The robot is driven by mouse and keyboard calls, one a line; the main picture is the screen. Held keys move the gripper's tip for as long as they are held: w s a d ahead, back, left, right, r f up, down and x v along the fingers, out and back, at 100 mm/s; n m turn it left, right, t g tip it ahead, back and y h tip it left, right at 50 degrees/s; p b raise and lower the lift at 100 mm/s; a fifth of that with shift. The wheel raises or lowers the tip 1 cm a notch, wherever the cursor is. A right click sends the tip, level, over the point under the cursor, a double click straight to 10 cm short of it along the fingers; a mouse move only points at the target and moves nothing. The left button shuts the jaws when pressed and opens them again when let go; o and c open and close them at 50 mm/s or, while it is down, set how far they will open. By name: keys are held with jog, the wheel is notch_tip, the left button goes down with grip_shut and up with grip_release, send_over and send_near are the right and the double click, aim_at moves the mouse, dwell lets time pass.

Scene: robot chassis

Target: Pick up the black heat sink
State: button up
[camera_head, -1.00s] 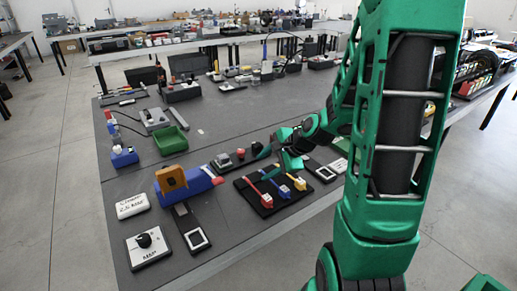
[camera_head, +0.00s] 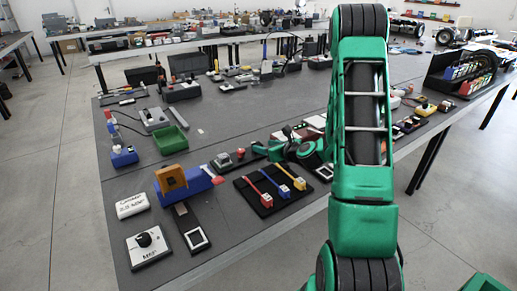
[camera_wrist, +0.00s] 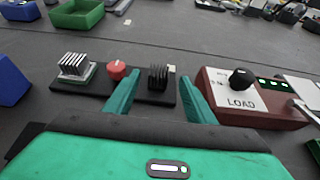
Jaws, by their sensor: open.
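The black heat sink (camera_wrist: 157,77) is a small finned block standing on the right part of a dark board in the wrist view. My gripper (camera_wrist: 160,95) is open, its two green fingers apart, one on each side of the heat sink's position in the picture. I cannot tell whether the fingertips are level with it. In the head view my gripper (camera_head: 272,149) is over the table behind the colored-lever board, and the black heat sink is not clear there.
A silver heat sink (camera_wrist: 74,66) and a red knob (camera_wrist: 117,70) share the dark board. A red LOAD box (camera_wrist: 250,103) with a black knob stands close on the right. A green bin (camera_head: 170,140) and a blue block (camera_wrist: 10,82) lie to the left.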

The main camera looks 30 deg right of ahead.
aim_at(258, 144)
jog(key=shift+x, duration=3)
jog(key=shift+s+a, duration=0.1)
jog(key=c, duration=1.1)
